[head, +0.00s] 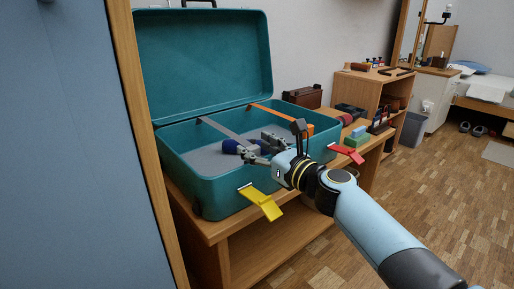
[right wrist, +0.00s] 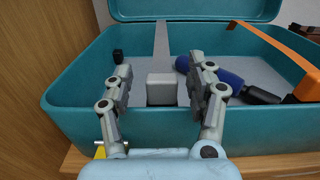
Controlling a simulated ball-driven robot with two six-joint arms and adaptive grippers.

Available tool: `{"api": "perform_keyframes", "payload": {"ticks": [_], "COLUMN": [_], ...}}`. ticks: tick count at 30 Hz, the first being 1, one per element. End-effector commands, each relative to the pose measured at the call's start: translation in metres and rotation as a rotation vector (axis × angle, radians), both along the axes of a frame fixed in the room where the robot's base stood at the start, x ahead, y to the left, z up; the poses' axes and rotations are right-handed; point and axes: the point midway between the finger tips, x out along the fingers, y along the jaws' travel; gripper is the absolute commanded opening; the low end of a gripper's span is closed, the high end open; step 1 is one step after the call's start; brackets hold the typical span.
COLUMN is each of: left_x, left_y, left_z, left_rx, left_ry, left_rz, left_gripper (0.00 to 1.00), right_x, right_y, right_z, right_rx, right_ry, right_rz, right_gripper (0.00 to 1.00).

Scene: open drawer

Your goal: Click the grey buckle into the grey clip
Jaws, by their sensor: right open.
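A pale grey block (right wrist: 162,90), which looks like the grey buckle, sits at the near end of the grey strap (right wrist: 160,48) inside the teal suitcase, by its front wall. The strap also shows in the head view (head: 219,128). I cannot make out the grey clip as a separate part. My right gripper (head: 257,144) reaches over the suitcase's front edge. In the right wrist view its open fingers (right wrist: 160,72) stand on either side of the strap and block, with nothing visibly gripped. My left gripper is not in view.
The teal suitcase (head: 197,208) stands open on a wooden bench (head: 212,229). A dark blue object (right wrist: 217,75) lies inside, right of the block. An orange strap (head: 270,112) crosses the right side. Yellow (head: 262,203) and red (head: 346,153) latches stick out in front.

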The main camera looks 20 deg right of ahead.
Motion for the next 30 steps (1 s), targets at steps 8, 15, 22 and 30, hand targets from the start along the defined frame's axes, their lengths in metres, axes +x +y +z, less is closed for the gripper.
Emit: {"api": "perform_keyframes", "payload": {"ticks": [8,15,22,30], "left_x": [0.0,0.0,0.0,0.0], "left_y": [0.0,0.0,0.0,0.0], "left_z": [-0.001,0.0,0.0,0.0], "left_rx": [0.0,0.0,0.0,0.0], "left_ry": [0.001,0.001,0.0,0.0], "left_rz": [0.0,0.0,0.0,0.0], "left_gripper": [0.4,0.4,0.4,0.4], "right_x": [-0.037,-0.086,-0.111,-0.113], "right_y": [-0.014,-0.031,-0.04,-0.04], "right_z": [-0.006,-0.004,-0.001,0.0], "right_rx": [-0.004,-0.004,-0.001,-0.001], "right_ry": [0.011,0.007,0.002,0.0], "right_rz": [-0.001,0.002,0.001,0.001], "right_gripper": [0.61,0.61,0.61,0.61]}}
